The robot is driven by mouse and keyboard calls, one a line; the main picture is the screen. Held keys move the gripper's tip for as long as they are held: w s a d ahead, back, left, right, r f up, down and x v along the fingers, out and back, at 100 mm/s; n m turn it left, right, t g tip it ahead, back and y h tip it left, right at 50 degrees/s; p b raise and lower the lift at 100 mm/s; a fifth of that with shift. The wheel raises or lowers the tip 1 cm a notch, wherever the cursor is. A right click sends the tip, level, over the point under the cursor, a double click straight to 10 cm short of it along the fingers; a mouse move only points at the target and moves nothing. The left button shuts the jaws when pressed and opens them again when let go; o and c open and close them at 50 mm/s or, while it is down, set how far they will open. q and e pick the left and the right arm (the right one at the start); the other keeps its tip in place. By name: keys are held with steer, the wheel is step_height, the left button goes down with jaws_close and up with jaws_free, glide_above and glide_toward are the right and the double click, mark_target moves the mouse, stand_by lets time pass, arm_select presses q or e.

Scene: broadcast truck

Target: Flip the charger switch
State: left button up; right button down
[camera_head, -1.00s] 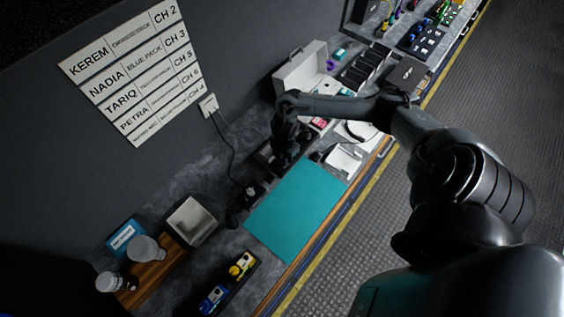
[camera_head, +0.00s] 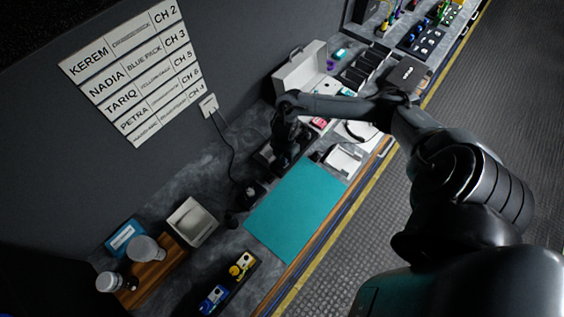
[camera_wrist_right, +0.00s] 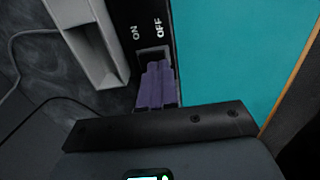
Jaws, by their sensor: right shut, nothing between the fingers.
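The charger is a dark box (camera_head: 262,160) against the back of the bench, beside the teal mat; my right gripper (camera_head: 280,150) is over it and partly hides it. In the right wrist view, its black face (camera_wrist_right: 140,30) carries the words ON and OFF. Just below the words is the switch recess (camera_wrist_right: 152,54), with a grey edge showing. The purple fingers of my right gripper (camera_wrist_right: 155,72) are shut together, empty, and lie over this recess. They hide most of the switch, so I cannot tell its position or whether they touch it. My left gripper is not in view.
The teal mat (camera_head: 296,208) is clear. A pale tray (camera_head: 190,222), a wooden block with cups (camera_head: 160,272) and a dark tray (camera_head: 230,283) stand at the lower left. A white case (camera_head: 300,68) stands farther along the bench. A cable (camera_head: 231,150) runs down from the wall socket.

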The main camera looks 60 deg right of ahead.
steer(key=shift+f+b, duration=0.3)
steer(key=shift+f, duration=0.15)
stand_by(0.3)
steer(key=shift+f+b, duration=0.35)
steer(key=shift+f, duration=0.2)
steer(key=shift+r, duration=0.15)
step_height(320, 180, up, 3)
steer(key=p, duration=0.3)
step_height(320, 180, up, 4)
steer(key=p, duration=0.4)
stand_by(0.3)
steer(key=shift+s, duration=0.1)
